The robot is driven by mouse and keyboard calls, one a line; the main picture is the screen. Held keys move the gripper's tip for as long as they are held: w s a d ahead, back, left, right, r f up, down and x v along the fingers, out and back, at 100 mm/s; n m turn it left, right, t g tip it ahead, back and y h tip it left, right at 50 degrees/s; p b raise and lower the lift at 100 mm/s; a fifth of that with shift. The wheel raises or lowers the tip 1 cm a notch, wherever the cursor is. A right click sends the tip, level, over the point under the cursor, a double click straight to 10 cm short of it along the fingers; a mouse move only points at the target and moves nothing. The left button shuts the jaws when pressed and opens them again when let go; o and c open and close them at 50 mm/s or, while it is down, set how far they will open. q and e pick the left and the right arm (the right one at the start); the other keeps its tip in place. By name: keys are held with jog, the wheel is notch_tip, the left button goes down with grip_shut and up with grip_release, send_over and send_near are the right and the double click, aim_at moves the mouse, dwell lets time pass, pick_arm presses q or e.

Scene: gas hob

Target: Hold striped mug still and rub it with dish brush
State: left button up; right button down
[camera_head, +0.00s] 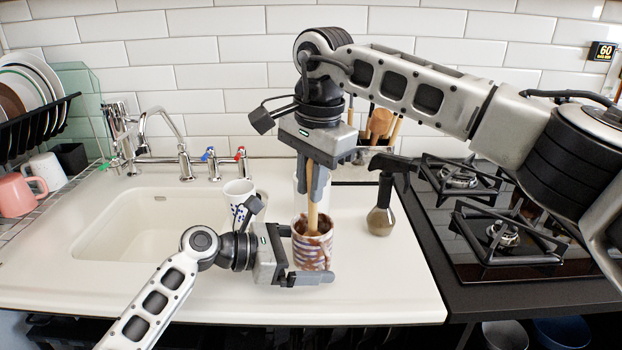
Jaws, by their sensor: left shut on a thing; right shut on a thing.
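The striped mug (312,249) stands on the white counter, with brown stains on its rim and side. My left gripper (306,270) comes in low from the left and is shut on the mug, with a finger across its lower front. My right gripper (313,190) points down from above and is shut on the wooden handle of the dish brush (312,217). The brush goes down into the mug's opening; its head is hidden inside the mug.
A patterned white cup (238,197) stands behind my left gripper, beside the sink (135,225). A dark-topped bottle (381,205) stands right of the mug. The gas hob (500,230) is further right. The counter's front right is clear.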

jog(key=shift+f, duration=0.55)
jog(key=shift+a, duration=0.1)
